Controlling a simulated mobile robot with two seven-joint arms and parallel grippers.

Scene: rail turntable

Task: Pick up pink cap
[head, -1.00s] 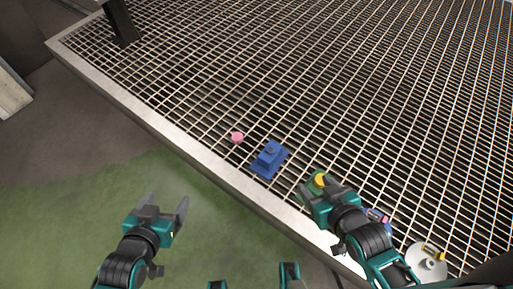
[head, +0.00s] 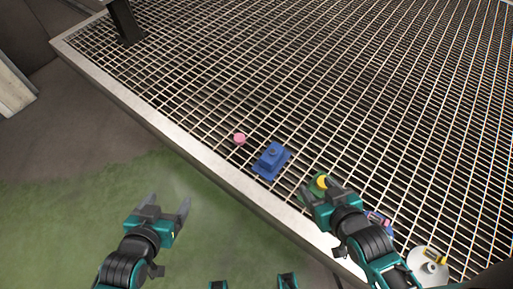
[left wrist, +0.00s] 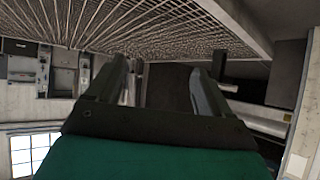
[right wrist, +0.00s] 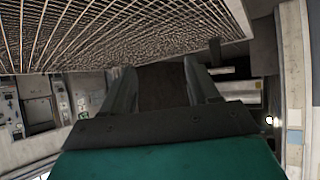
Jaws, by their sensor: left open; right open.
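The pink cap (head: 239,138) is small and round and lies on the metal grating (head: 300,80), near its front edge, in the head view. My left gripper (head: 168,203) is open and empty over the green floor, below and left of the cap and outside the grating's rim. My right gripper (head: 317,191) is open at the grating's edge, right of and below the cap, close to a green and yellow object. Neither wrist view shows the cap. The left wrist view shows my open fingers (left wrist: 160,75), and the right wrist view shows my open fingers (right wrist: 160,80).
A blue block-like part (head: 271,161) lies on the grating just right of the cap. The green and yellow object (head: 320,183) is partly hidden by my right gripper. A pale disc with a yellow part (head: 428,267) is at lower right. A pale rim (head: 180,138) borders the grating.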

